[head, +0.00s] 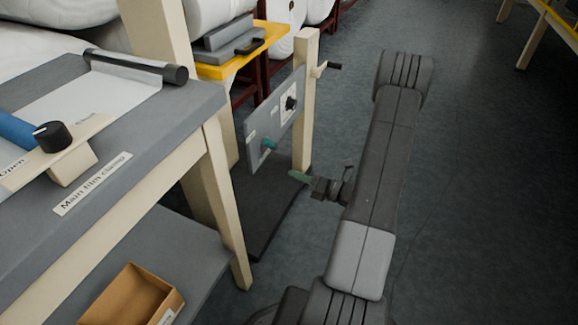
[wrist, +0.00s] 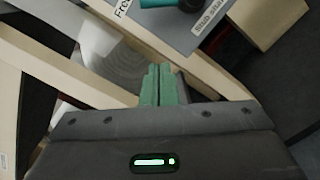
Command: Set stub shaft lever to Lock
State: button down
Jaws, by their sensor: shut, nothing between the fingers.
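The stub shaft lever (head: 268,145) is a small teal handle on an upright grey panel (head: 262,120) in the middle of the head view. It also shows, cut off, at the top edge of the wrist view (wrist: 165,3), near a label reading "Free" (wrist: 122,7) and a label starting "Stub sha" (wrist: 210,16). The Lock marking cannot be read. My gripper (head: 300,176) has green fingers, below and right of the lever in the head view and apart from it. In the wrist view the fingers (wrist: 158,86) are together and empty.
A cream post (head: 305,100) with a black crank handle (head: 328,66) stands right of the panel. A grey table (head: 190,105) with the main film clamp label and black knob (head: 52,136) is on the left. An open cardboard box (head: 130,295) sits below. Floor on the right is clear.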

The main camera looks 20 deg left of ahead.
aim_at(267, 143)
jog(key=w+a+r+b, duration=0.2)
jog(key=w+a, duration=0.2)
jog(key=a, duration=0.5)
jog(key=shift+a+r, duration=0.15)
jog(key=shift+r, duration=0.25)
